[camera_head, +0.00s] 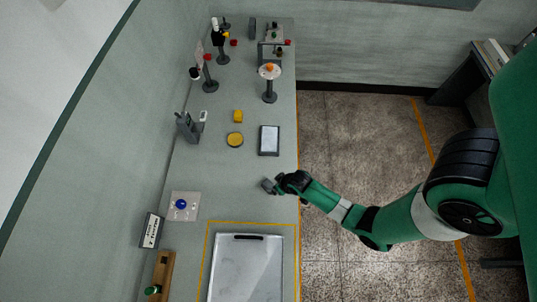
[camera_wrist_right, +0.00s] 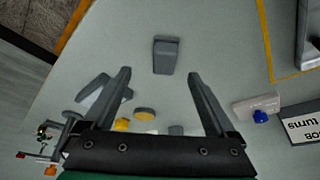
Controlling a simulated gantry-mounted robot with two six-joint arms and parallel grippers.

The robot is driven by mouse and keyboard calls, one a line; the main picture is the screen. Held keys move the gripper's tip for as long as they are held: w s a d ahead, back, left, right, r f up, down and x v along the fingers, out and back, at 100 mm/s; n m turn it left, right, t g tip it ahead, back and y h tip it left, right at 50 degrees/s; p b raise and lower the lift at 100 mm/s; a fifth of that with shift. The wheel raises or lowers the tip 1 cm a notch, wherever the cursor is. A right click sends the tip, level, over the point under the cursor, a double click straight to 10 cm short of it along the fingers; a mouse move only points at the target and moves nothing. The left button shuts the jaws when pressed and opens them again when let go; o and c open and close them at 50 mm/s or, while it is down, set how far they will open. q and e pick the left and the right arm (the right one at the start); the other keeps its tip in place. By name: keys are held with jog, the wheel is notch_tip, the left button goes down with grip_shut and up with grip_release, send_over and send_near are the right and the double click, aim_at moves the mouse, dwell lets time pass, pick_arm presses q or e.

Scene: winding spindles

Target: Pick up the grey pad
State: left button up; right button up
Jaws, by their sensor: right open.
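The grey pad (camera_wrist_right: 166,54) is a small dark grey block on the light table. In the right wrist view it lies beyond my right gripper's fingertips (camera_wrist_right: 159,74), in line with the gap between them. My right gripper is open, with nothing between its fingers. In the head view my right gripper (camera_head: 284,184) is over the table's right edge, by a small grey shape (camera_head: 267,186) that looks like the pad. How high the fingers are above it I cannot tell. My left gripper is not in view.
A dark-framed tray (camera_head: 245,270) lies inside a yellow outline. A blue button (camera_head: 181,204) on a plate and a sign (camera_head: 151,230) are at the left. A framed panel (camera_head: 269,140), a yellow disc (camera_head: 235,139) and several spindles stand farther up. The table around the pad is clear.

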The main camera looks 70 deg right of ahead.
aim_at(270, 186)
jog(key=b+x, duration=0.1)
jog(key=x, duration=0.1)
jog(key=shift+f, duration=0.4)
jog(key=shift+w+d+f, duration=0.1)
jog(key=shift+w+f, duration=0.3)
jog(key=shift+f, duration=0.05)
jog(key=x, duration=0.1)
jog(key=b+x, duration=0.1)
jog(key=x, duration=0.1)
jog(key=b+x, duration=0.1)
jog(key=shift+w+a+f, duration=0.2)
jog(key=shift+w, duration=0.2)
jog(key=shift+w+d+f, duration=0.1)
jog(key=shift+f, duration=0.2)
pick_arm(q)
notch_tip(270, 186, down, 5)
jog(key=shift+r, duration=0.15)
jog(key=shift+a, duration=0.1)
pick_arm(e)
jog(key=shift+c, duration=0.3)
grip_shut()
jog(key=shift+r, duration=0.1)
